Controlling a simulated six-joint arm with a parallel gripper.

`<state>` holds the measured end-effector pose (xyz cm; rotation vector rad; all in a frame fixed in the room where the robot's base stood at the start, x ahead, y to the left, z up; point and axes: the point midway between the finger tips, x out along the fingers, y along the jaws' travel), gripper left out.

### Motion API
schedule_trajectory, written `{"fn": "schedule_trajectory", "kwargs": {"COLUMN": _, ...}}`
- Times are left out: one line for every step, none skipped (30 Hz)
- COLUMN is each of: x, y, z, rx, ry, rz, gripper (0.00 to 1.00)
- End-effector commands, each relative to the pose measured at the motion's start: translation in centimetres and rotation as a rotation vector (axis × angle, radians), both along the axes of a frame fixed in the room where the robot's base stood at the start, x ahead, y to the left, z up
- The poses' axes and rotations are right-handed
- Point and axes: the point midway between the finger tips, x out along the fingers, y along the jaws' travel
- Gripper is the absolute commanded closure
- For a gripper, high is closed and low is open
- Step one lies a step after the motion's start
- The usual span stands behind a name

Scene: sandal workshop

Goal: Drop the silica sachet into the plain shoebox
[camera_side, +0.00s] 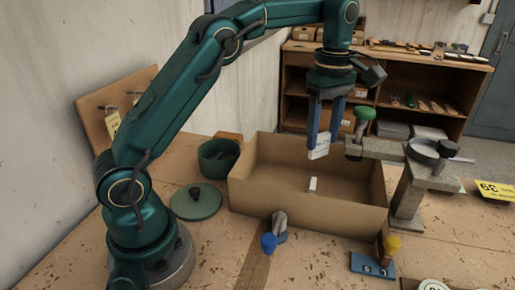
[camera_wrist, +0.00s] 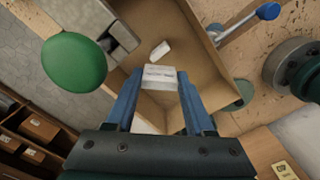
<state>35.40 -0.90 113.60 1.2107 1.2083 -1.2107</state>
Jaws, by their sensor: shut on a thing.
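The silica sachet (camera_side: 320,148) is a small white packet with printed lines. My gripper (camera_side: 323,143) is shut on it, with a blue finger on each side. It also shows between my fingertips in the wrist view (camera_wrist: 158,76). The plain shoebox (camera_side: 290,212) is an open brown cardboard box on the bench. My gripper and the sachet are above its open top, towards the back right in the side view. A small white piece (camera_side: 313,184) lies inside the box, apart from the held sachet; it also shows in the wrist view (camera_wrist: 160,50).
A grey clamp stand (camera_side: 408,195) with a green knob (camera_side: 364,114) stands at the box's right, its arm reaching close to my gripper. A green pot (camera_side: 217,160) and its lid (camera_side: 195,202) are at left. A blue-handled tool (camera_side: 269,242) and blue block (camera_side: 372,266) lie in front.

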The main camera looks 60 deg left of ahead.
Motion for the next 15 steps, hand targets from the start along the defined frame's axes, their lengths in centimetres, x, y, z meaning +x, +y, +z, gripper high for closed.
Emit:
{"fn": "schedule_trajectory", "kwargs": {"x": -0.1, "y": 0.0, "z": -0.5, "rx": 0.0, "ry": 0.003, "rz": 0.001, "gripper": 0.98}}
{"fn": "schedule_trajectory", "kwargs": {"x": -0.1, "y": 0.0, "z": -0.9, "rx": 0.0, "ry": 0.005, "rz": 0.001, "gripper": 0.98}}
{"fn": "schedule_trajectory", "kwargs": {"x": -0.1, "y": 0.0, "z": -1.4, "rx": -0.001, "ry": 0.006, "rz": 0.001, "gripper": 0.98}}
{"fn": "schedule_trajectory", "kwargs": {"x": -0.1, "y": 0.0, "z": -1.8, "rx": 0.0, "ry": 0.004, "rz": 0.001, "gripper": 0.98}}
{"fn": "schedule_trajectory", "kwargs": {"x": -0.1, "y": 0.0, "z": -2.1, "rx": 0.0, "ry": 0.004, "rz": 0.001, "gripper": 0.98}}
{"fn": "schedule_trajectory", "kwargs": {"x": -0.1, "y": 0.0, "z": -2.5, "rx": 0.0, "ry": 0.004, "rz": 0.001, "gripper": 0.98}}
{"fn": "schedule_trajectory", "kwargs": {"x": -0.1, "y": 0.0, "z": -2.8, "rx": 0.0, "ry": 0.003, "rz": 0.001, "gripper": 0.98}}
{"fn": "schedule_trajectory", "kwargs": {"x": -0.1, "y": 0.0, "z": -3.1, "rx": 0.0, "ry": 0.004, "rz": 0.001, "gripper": 0.98}}
{"fn": "schedule_trajectory", "kwargs": {"x": -0.1, "y": 0.1, "z": -3.4, "rx": 0.0, "ry": 0.002, "rz": 0.001, "gripper": 0.98}}
{"fn": "schedule_trajectory", "kwargs": {"x": -0.1, "y": 0.1, "z": -3.6, "rx": 0.0, "ry": 0.003, "rz": 0.002, "gripper": 0.98}}
{"fn": "schedule_trajectory", "kwargs": {"x": -0.1, "y": 0.1, "z": -3.8, "rx": 0.0, "ry": 0.002, "rz": 0.002, "gripper": 0.98}}
{"fn": "schedule_trajectory", "kwargs": {"x": -0.1, "y": 0.1, "z": -4.0, "rx": 0.0, "ry": 0.002, "rz": 0.002, "gripper": 0.98}}
{"fn": "schedule_trajectory", "kwargs": {"x": -0.1, "y": 0.1, "z": -4.1, "rx": 0.0, "ry": 0.002, "rz": 0.002, "gripper": 0.98}}
{"fn": "schedule_trajectory", "kwargs": {"x": -0.1, "y": 0.1, "z": -4.2, "rx": 0.0, "ry": 0.002, "rz": 0.002, "gripper": 0.98}}
{"fn": "schedule_trajectory", "kwargs": {"x": 0.0, "y": 0.1, "z": -4.3, "rx": 0.0, "ry": 0.0, "rz": 0.002, "gripper": 0.98}}
